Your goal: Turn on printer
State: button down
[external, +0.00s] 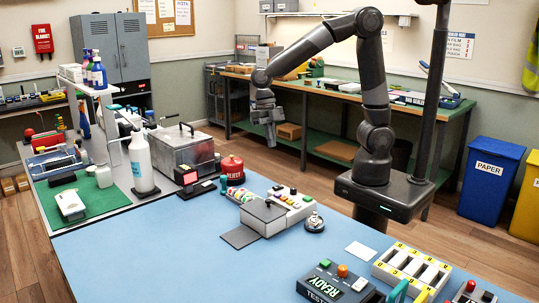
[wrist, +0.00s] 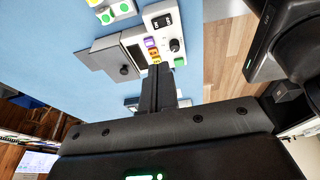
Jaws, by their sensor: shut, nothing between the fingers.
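A light grey device (external: 268,216) on the blue table may be the printer; I see no readable name on it. It has coloured buttons along its top and a dark flat plate at its front left. In the wrist view the device (wrist: 133,38) shows an ON/OFF switch (wrist: 162,20), a black knob (wrist: 174,45), a small green button (wrist: 180,62) and purple, orange and yellow keys. My gripper (external: 271,143) is in the air above and behind the device, apart from it. In the wrist view its fingers (wrist: 158,68) are together and empty.
A red dome-shaped thing (external: 232,168) and a metal tank (external: 182,150) stand left of the device. A round silver bell-like thing (external: 314,222) is at its right. A READY tester (external: 330,284) and a slotted yellow-white tray (external: 411,268) lie at the front right. The blue table's front left (external: 130,255) is clear.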

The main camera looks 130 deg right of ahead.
dwell(0.3)
send_near(276, 187)
jog(key=x, duration=0.5)
jog(key=shift+w+a+f, duration=0.15)
jog(key=shift+a, duration=0.35)
jog(key=shift+w+f, duration=0.1)
jog(key=shift+f, duration=0.45)
jog(key=shift+w+f+g, duration=0.15)
jog(key=shift+f+g, duration=0.15)
jog(key=shift+g, duration=0.1)
jog(key=shift+s, duration=0.2)
jog(key=shift+s+r, duration=0.25)
jog(key=shift+s, duration=0.4)
